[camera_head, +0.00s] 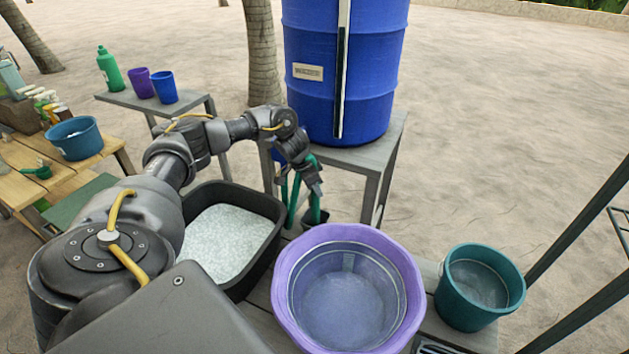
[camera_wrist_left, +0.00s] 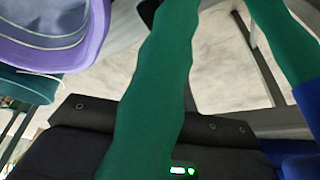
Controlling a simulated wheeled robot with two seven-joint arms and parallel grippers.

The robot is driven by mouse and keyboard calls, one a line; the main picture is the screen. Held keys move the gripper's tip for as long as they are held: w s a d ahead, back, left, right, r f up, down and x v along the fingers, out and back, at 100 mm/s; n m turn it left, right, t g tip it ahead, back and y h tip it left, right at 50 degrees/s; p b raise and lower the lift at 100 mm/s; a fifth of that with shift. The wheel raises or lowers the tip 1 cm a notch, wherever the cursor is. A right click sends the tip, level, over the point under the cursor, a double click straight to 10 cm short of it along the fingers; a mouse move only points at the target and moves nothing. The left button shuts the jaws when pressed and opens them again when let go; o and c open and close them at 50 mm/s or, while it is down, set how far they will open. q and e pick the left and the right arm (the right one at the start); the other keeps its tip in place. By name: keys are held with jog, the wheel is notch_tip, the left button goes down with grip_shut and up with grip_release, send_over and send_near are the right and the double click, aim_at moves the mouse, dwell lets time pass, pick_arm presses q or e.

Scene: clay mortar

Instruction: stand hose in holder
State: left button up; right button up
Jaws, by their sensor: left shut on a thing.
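The green hose (camera_head: 292,200) hangs in a loop in front of the blue barrel's stand, partly hidden by my left arm. In the left wrist view the hose (camera_wrist_left: 160,75) runs large across the middle, with another green length at the upper right. My left gripper (camera_head: 315,188) is shut on the hose, pointing down. Below it is a small dark cup-like piece (camera_head: 315,219) that looks like the holder; a green length reaches down to it. I cannot tell whether the hose end is inside it or in front of it. My right gripper is out of view.
A purple basin (camera_head: 408,268) stands just in front, with a black tub (camera_head: 275,210) of pale grains to its left and a teal bucket (camera_head: 512,285) to its right. The blue barrel (camera_head: 365,75) stands on a grey stand (camera_head: 385,150) behind the gripper.

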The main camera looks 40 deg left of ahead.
pick_arm(q)
jog(key=shift+f, duration=0.35)
jog(key=o, duration=1.8)
jog(key=shift+w+p+v, duration=0.2)
jog(key=shift+p+v, duration=5.15)
jog(key=shift+v, duration=0.1)
jog(key=shift+d+r, duration=0.1)
jog(key=shift+d, duration=0.1)
